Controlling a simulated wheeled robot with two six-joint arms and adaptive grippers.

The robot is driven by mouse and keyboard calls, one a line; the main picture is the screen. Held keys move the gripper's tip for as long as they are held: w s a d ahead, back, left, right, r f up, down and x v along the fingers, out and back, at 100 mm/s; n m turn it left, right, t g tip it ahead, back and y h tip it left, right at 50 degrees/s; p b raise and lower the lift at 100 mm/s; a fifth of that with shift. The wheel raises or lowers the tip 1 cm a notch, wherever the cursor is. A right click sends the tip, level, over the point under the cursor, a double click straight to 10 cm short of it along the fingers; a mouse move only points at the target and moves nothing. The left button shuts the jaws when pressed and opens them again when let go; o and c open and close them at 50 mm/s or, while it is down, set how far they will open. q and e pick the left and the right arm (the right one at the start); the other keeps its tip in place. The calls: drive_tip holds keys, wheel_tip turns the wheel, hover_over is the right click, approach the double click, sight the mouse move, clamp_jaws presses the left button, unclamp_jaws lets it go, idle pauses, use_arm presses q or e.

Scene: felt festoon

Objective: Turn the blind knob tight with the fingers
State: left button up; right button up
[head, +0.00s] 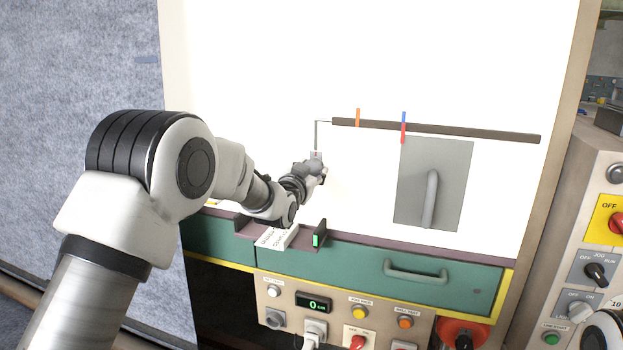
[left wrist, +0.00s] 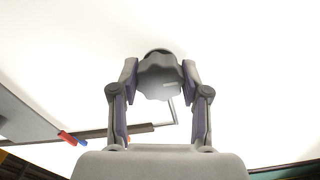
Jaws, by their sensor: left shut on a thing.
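My left gripper (head: 318,170) reaches to the white panel (head: 260,70), just below the thin bent grey rod (head: 316,135). In the left wrist view my left gripper (left wrist: 160,80) has its two fingers closed on either side of a rounded grey knob (left wrist: 160,76) with a pale mark on it. The fingers touch the knob at its sides. In the head view the gripper mostly hides the knob.
A dark bar (head: 450,130) with an orange tab (head: 358,117) and a red-blue tab (head: 403,127) runs across the panel. A grey plate with a handle (head: 430,200) is to the right. A dark ledge with a white labelled block (head: 272,238) lies below the gripper, above a green drawer (head: 450,275).

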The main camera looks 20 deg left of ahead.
use_arm(q)
drive_tip(key=m+b, duration=0.1)
drive_tip(key=b, duration=0.1)
drive_tip(key=m+b, duration=0.1)
drive_tip(key=m, duration=0.1)
drive_tip(key=m+b, duration=0.2)
drive_tip(key=shift+f+b, duration=0.35)
drive_tip(key=m+b, duration=0.2)
drive_tip(key=m, duration=0.1)
drive_tip(key=m+b, duration=0.5)
drive_tip(key=m, duration=0.1)
drive_tip(key=shift+r+b, duration=0.1)
drive_tip(key=shift+b, duration=0.25)
drive_tip(key=shift+r+m+b, duration=0.2)
drive_tip(key=shift+m+b, duration=1.2)
drive_tip(key=shift+m, duration=0.6)
drive_tip(key=o, duration=1.1)
drive_tip(key=shift+o, duration=0.2)
drive_tip(key=shift+s+r, duration=0.1)
